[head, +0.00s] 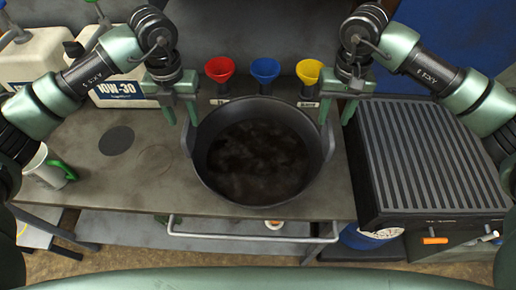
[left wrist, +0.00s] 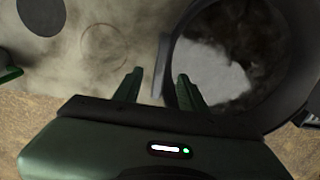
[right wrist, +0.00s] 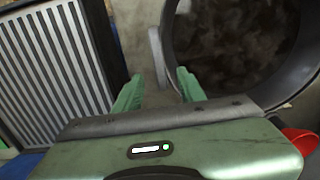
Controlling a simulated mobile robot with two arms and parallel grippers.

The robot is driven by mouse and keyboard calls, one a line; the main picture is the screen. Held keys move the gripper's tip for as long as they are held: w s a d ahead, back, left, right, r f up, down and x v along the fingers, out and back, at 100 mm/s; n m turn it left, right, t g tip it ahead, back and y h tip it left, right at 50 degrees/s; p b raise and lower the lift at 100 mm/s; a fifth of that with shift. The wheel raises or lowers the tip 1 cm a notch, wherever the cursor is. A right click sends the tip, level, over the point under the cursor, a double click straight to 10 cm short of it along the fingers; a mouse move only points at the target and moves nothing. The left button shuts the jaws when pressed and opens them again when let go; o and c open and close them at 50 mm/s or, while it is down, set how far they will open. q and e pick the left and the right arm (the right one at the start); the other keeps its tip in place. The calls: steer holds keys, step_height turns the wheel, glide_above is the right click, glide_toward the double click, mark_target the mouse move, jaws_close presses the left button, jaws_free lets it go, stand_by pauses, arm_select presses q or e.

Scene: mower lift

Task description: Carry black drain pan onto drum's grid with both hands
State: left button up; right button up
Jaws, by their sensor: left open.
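The black drain pan (head: 258,196) stands on the bench with dark liquid inside. Its left handle (head: 187,140) and right handle (head: 329,141) stick out at its sides. My left gripper (head: 181,122) is open above the left handle; in the left wrist view that handle (left wrist: 160,68) lies between and beyond the fingertips. My right gripper (head: 335,122) is open above the right handle; in the right wrist view that handle (right wrist: 158,58) lies between and beyond the fingers. Neither gripper visibly grips it. The drum's slatted grid (head: 430,150) lies right of the bench.
Red (head: 220,69), blue (head: 265,70) and yellow (head: 308,71) funnels stand behind the pan. White jugs (head: 120,85) are at the back left. A white container with a green handle (head: 45,168) stands at left.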

mark_target(190, 135)
arm_select(q)
steer(key=shift+f, duration=0.2)
arm_select(e)
steer(key=shift+s+f, duration=0.1)
steer(key=shift+f, duration=0.1)
arm_select(q)
steer(key=shift+w+f, duration=0.1)
steer(key=shift+f, duration=3.65)
arm_select(e)
steer(key=shift+w+f, duration=0.2)
steer(key=shift+f, duration=3.55)
arm_select(q)
jaws_close()
arm_select(e)
jaws_close()
arm_select(q)
steer(key=shift+r, duration=0.15)
arm_select(e)
steer(key=shift+r, duration=0.1)
